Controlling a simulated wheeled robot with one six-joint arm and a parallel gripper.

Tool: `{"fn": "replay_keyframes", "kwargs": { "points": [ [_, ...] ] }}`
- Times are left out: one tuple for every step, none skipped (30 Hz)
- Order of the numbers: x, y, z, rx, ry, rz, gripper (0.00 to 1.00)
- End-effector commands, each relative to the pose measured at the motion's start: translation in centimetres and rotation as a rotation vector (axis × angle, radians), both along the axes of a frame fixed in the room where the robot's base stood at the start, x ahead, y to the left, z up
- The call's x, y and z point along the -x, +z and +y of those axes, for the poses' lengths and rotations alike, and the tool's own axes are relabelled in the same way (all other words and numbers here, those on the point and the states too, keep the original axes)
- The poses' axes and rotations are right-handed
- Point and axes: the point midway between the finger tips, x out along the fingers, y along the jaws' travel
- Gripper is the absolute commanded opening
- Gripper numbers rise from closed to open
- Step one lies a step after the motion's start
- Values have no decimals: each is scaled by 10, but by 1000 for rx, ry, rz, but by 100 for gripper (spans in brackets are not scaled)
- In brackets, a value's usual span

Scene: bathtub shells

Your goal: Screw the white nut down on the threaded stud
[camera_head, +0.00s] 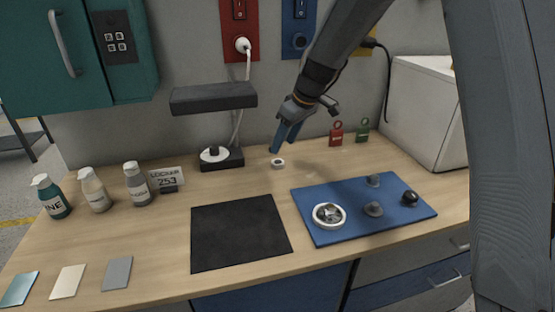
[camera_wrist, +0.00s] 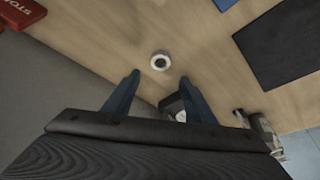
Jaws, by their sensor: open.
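A small white ring, which looks like the white nut (camera_head: 277,163), lies flat on the wooden worktop near the back wall. In the wrist view the nut (camera_wrist: 160,55) shows a dark hole and sits just beyond the fingertips, midway between them. My gripper (camera_head: 282,142) has blue fingers, points down above the nut and is apart from it. In the wrist view my gripper (camera_wrist: 160,76) is open and empty. A white disc (camera_head: 208,156) with a short dark post stands by the black lamp base; I cannot tell whether that post is the threaded stud.
A black lamp (camera_head: 213,98) overhangs the disc. A blue tray (camera_head: 320,236) with several small parts and a black mat (camera_head: 238,235) lie in front. Red (camera_head: 336,134) and green (camera_head: 362,130) tags stand to the right. Bottles (camera_head: 137,186) stand at left.

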Motion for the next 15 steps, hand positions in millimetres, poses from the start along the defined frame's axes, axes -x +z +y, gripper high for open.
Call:
{"fn": "replay_keyframes", "kwargs": {
  "points": [
    [0,-5,1,0,0,3,50],
    [-1,-8,1,1,-1,2,50],
    [-3,-12,2,1,-2,2,50],
    [-3,-15,2,0,-2,3,50],
    [-4,-18,3,0,-3,3,50],
    [-5,-20,3,0,-5,3,50],
    [-5,-22,4,0,-6,2,50],
    [-6,-25,4,0,-6,2,50],
    [-6,-29,5,0,-6,3,50],
    [-6,-32,6,1,-4,4,50],
    [-7,-36,7,1,-5,3,50],
    [-7,-41,9,1,-4,4,50],
    [-8,-44,10,1,-4,4,50],
    [-8,-48,11,1,-3,4,50],
    [-10,-53,13,1,-3,2,50]
  ]
}}
